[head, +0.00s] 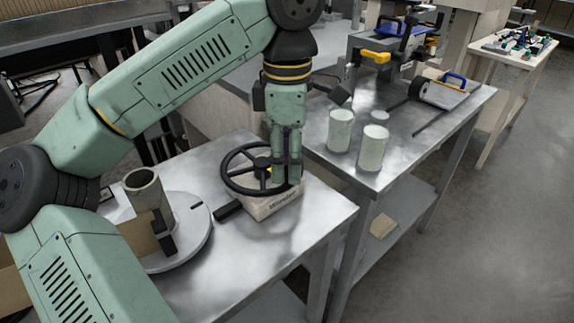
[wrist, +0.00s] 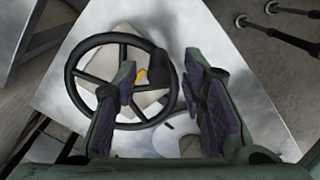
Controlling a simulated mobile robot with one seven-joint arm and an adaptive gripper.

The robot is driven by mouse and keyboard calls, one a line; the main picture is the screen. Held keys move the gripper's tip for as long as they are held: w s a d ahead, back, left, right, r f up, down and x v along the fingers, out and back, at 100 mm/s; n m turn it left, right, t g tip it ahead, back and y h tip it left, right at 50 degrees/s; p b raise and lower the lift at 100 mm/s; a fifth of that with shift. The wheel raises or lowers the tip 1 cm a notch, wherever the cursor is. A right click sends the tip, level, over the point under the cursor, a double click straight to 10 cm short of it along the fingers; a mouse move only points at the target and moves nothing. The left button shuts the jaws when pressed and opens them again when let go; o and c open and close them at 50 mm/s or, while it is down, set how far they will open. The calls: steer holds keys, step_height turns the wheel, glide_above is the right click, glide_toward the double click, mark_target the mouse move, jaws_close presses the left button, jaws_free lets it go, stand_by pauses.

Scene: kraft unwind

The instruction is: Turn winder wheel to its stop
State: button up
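The black winder wheel (head: 227,180) has several spokes. It lies flat on a pale block (head: 279,204) with dark lettering that seems to read "Winder". In the wrist view the wheel (wrist: 74,84) shows nearly whole, with a small yellow mark (wrist: 141,76) near its hub and a dark knob (wrist: 159,69) by its rim. My gripper (head: 286,178) points down over the wheel's right side. In the wrist view its fingers (wrist: 162,72) stand apart, with the knob and right rim seen in the gap. I cannot tell whether the fingers touch the wheel.
A grey cylinder (head: 145,191) stands on a round plate (head: 196,245) left of the wheel. A black block (head: 228,211) lies by the winder. Two pale cups (head: 340,130) (head: 373,149) stand on the right-hand bench. The table front right of the winder is clear.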

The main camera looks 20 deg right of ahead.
steer(key=shift+f, duration=1.1)
jaws_close()
